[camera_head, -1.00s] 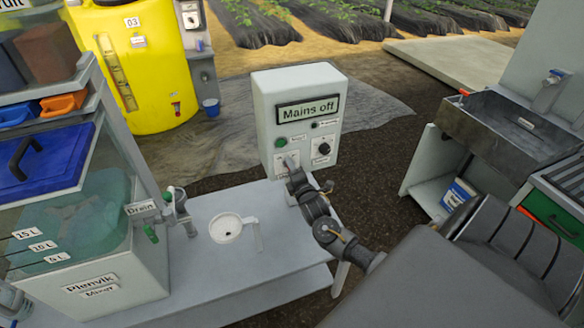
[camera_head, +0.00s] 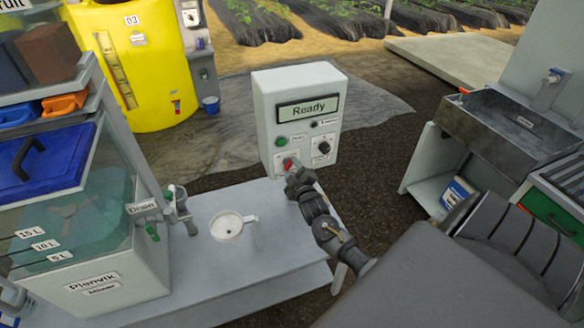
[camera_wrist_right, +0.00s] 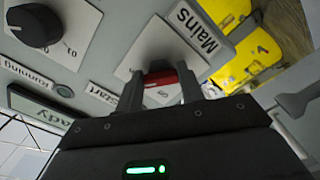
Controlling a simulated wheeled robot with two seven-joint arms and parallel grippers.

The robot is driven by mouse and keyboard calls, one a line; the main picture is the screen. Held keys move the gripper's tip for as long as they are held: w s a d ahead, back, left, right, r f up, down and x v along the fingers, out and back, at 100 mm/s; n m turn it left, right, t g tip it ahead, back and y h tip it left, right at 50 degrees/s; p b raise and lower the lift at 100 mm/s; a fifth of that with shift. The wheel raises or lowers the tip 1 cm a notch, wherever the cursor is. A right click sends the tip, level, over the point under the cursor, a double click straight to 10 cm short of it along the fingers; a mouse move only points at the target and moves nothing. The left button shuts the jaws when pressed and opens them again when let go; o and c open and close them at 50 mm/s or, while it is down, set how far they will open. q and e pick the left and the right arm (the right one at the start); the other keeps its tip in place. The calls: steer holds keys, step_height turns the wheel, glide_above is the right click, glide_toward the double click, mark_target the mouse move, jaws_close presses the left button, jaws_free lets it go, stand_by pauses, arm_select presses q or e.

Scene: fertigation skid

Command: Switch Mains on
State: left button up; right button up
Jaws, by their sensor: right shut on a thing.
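The control box (camera_head: 263,105) stands at the back edge of the bench, and its display (camera_head: 308,109) reads "Ready". The red Mains switch (camera_head: 288,163) sits low on the left of its front, on a white plate. In the right wrist view the red switch (camera_wrist_right: 160,78) is between the two fingers of my right gripper (camera_wrist_right: 172,88), beside the "Mains" label (camera_wrist_right: 194,29). My right gripper (camera_head: 291,170) is shut on the switch and partly hides it in the head view. My left gripper is not in view.
A green button (camera_head: 282,142) and a black knob (camera_head: 323,146) are on the same front. A white jug (camera_head: 227,227) stands on the bench (camera_head: 205,285). The Planvik mixer tank (camera_head: 120,265) with a drain valve is at left. A sink (camera_head: 510,125) stands at right.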

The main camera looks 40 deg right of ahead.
steer(key=shift+m, duration=0.7)
steer(key=o, duration=1)
steer(key=b+v, duration=0.2)
steer(key=v, duration=0.8)
steer(key=shift+s+a, duration=0.2)
steer(key=shift+s, duration=0.15)
steer(key=shift+m, duration=0.3)
